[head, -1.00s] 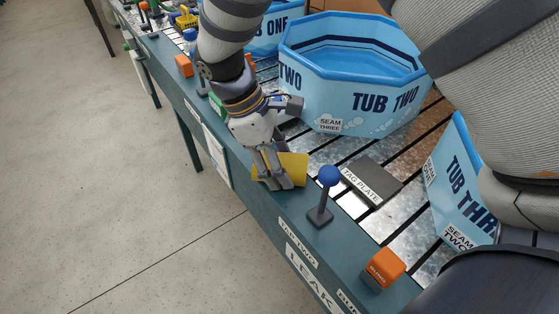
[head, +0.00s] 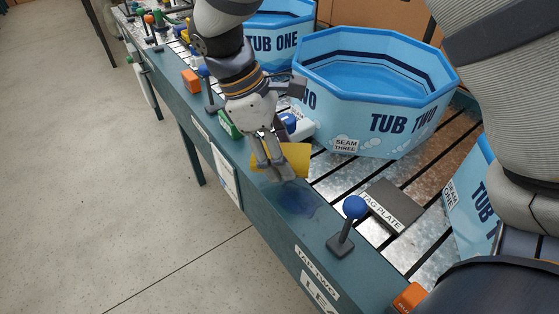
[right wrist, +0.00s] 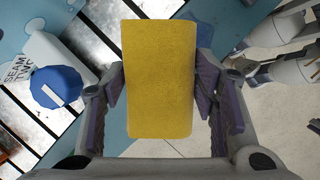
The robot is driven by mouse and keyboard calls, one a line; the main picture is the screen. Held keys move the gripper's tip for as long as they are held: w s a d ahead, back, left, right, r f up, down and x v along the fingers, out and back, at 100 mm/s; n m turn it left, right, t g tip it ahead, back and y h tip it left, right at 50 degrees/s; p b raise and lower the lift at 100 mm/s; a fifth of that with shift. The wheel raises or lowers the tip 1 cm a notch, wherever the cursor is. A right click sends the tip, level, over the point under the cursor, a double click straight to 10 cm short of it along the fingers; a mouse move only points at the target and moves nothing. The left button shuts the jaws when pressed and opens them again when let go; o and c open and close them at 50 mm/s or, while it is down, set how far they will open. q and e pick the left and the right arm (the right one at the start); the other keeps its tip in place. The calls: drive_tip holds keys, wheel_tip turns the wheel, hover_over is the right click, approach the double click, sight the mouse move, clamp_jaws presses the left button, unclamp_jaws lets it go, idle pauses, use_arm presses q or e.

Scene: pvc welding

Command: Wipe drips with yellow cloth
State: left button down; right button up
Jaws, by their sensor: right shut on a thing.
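My right gripper (head: 275,172) is shut on a yellow cloth (head: 295,158) at the bench's teal front rim. In the right wrist view the cloth (right wrist: 160,80) sits flat and upright between both fingers (right wrist: 160,95). A dark blue wet patch (head: 297,200) lies on the rim just nearer than the cloth. Part of a blue patch (right wrist: 205,28) also shows beside the cloth in the right wrist view. Whether the cloth touches the rim is unclear. My left gripper is not in view.
A blue-knobbed post (head: 347,222) stands on the rim, nearer than the patch. A tag plate (head: 391,205) lies on the slats. Tub two (head: 375,125) stands behind. A white bottle with a blue cap (right wrist: 57,87) is close left of the gripper in the wrist view.

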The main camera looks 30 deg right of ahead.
sight(288, 153)
drive_tip(key=shift+r, duration=1.6)
